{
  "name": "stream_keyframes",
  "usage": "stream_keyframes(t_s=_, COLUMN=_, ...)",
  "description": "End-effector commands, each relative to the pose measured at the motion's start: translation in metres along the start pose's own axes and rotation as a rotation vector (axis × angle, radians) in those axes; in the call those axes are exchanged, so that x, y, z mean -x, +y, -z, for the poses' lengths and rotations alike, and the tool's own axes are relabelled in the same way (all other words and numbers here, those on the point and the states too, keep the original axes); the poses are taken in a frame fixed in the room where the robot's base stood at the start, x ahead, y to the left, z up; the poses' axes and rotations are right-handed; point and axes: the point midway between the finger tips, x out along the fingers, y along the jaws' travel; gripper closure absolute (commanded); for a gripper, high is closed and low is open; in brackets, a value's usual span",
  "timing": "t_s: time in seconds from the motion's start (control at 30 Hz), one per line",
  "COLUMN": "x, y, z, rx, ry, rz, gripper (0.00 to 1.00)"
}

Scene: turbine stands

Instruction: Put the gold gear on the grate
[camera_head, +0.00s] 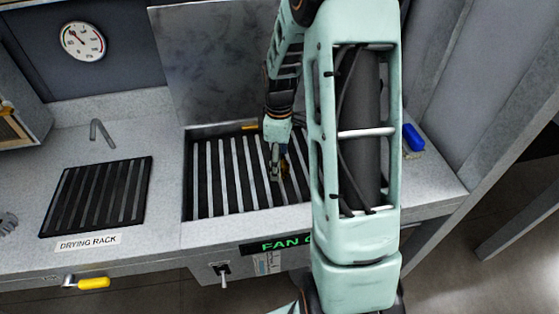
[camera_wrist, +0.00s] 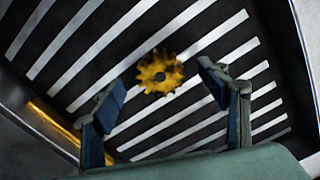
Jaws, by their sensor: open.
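The gold gear (camera_wrist: 160,73) lies on the light slats of the grate (camera_wrist: 90,62) in the wrist view, ahead of my fingertips and roughly centred between them. My gripper (camera_wrist: 160,78) is open, with one blue-grey finger on each side of the gear and apart from it in the picture. In the head view the grate (camera_head: 222,180) is set into the counter, and my gripper (camera_head: 277,172) is low over its right part. A small gold patch of the gear (camera_head: 284,172) shows beside the fingers there, mostly hidden by them.
A black drying rack (camera_head: 98,195) lies on the counter to the left, behind a "DRYING RACK" label. A blue object (camera_head: 413,137) stands at the back right of the counter. A metal panel rises behind the grate. A yellow bar (camera_wrist: 52,118) runs along the grate's edge.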

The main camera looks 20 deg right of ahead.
Motion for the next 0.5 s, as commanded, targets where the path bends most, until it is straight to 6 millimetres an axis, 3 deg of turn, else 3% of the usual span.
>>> stream_keyframes(t_s=0.5, x=0.046, y=0.000, z=0.000, rx=0.000, ry=0.000, rz=0.000, gripper=0.32)
